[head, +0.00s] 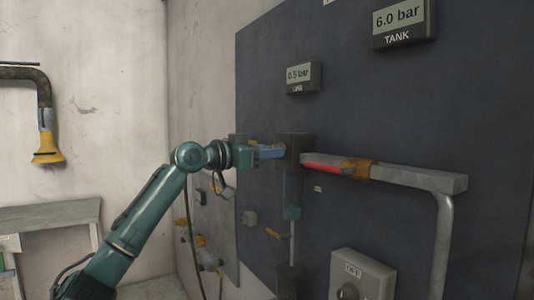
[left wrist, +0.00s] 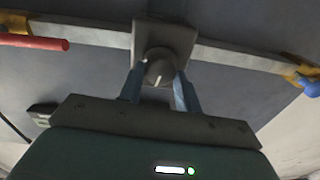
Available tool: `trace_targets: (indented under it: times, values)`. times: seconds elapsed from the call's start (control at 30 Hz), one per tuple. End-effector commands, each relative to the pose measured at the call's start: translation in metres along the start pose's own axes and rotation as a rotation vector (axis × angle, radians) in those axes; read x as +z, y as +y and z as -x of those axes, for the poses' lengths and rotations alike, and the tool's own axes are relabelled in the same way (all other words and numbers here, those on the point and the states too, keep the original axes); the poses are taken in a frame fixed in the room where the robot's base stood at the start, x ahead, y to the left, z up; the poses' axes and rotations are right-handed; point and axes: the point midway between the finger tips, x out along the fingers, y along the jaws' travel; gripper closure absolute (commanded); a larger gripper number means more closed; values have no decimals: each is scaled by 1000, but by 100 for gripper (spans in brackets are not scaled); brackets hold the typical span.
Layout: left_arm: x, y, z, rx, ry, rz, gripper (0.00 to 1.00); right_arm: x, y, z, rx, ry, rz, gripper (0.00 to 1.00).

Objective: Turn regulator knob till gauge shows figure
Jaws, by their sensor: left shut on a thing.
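The regulator is a dark block (head: 294,147) on the dark panel, and it also shows in the left wrist view (left wrist: 168,32). Its round grey knob (left wrist: 159,67) carries a pale pointer mark aimed down in that view. My left gripper (left wrist: 160,82) is shut on the knob, one blue finger on each side; in the head view the gripper (head: 270,151) reaches the block from the left and hides the knob. The line gauge (head: 298,75) above the block appears to read 0.5 bar. The tank gauge (head: 398,22) reads 6.0 bar. My right gripper is not in view.
A grey pipe (head: 430,180) with a red lever (head: 322,168) and brass fitting runs right from the block. A grey switch box (head: 362,275) stands low on the panel. A yellow horn-shaped fitting (head: 47,148) hangs at the far left.

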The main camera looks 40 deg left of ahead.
Motion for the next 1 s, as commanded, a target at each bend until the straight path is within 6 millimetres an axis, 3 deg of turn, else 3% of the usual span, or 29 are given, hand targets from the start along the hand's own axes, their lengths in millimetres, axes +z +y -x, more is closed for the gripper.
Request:
trace_targets:
  times: [1.0]
  values:
    - [2,1,0,4,33,-911,89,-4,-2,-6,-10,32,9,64]
